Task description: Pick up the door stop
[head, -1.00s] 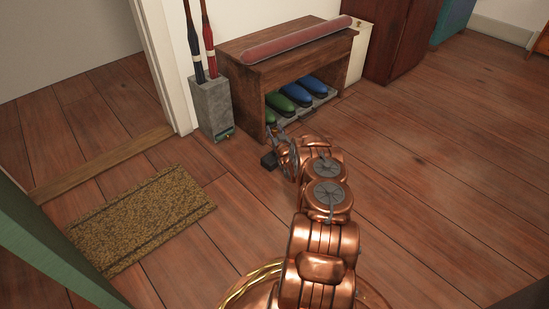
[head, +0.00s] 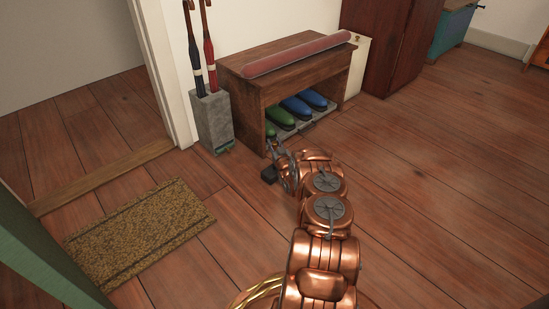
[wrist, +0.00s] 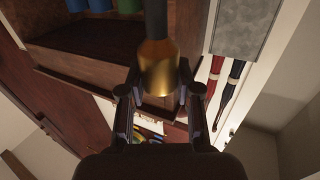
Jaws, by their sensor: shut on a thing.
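The door stop shows in the wrist view as a brass-coloured body (wrist: 158,66) with a dark narrower part at the top of the picture. It sits between the two fingers of my gripper (wrist: 158,88), which is shut on it. In the head view my gripper (head: 280,162) is low in front of the left end of the wooden bench. A small dark block (head: 269,175) shows at its left side, probably part of the door stop. My arm hides much of the grip there, and I cannot tell whether the door stop touches the floor.
The wooden bench (head: 240,91) holds green and blue shoes (head: 297,107) on a low rack. A grey stand (head: 212,122) with two umbrellas stands left of it. A brown doormat (head: 140,232) lies at the left by the doorway. The floor at right is open.

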